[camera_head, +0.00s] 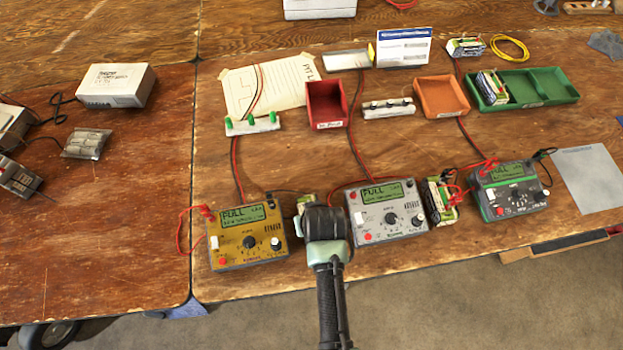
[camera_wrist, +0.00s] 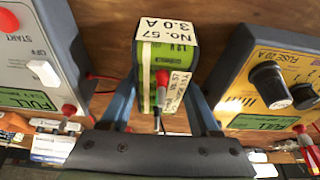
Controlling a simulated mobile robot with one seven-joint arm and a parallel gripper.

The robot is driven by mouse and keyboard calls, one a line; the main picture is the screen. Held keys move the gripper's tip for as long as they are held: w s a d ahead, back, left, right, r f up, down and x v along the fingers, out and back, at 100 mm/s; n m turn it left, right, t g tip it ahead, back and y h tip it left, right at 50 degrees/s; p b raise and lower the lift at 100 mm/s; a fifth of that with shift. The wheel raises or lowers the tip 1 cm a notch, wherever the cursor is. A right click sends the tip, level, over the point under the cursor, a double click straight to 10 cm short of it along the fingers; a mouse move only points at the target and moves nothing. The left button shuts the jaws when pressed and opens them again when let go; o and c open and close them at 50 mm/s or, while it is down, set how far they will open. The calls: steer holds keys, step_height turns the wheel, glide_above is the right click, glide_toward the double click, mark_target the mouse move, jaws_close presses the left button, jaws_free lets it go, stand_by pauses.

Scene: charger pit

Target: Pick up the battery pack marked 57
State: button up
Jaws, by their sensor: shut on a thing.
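The battery pack marked No. 57 (camera_wrist: 168,68) is green with a white label reading 3.0 A, seen close up in the wrist view. My gripper (camera_wrist: 160,98) has its blue fingers on both sides of the pack and is shut on it. A red plug and a dark lead show on the pack's near face. In the head view my gripper (camera_head: 322,222) is between the yellow charger (camera_head: 247,236) and the grey charger (camera_head: 387,212) and hides most of the pack (camera_head: 304,200). I cannot tell whether the pack touches the table.
Both chargers stand close beside the gripper and show FULL. Another pack (camera_head: 440,200) sits by the green charger (camera_head: 511,190), with red leads. Behind are a red bin (camera_head: 327,105), an orange bin (camera_head: 440,97) and a green tray (camera_head: 540,88) holding a pack. Leads cross the table.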

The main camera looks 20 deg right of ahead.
jaws_close()
steer(key=shift+r, duration=0.1)
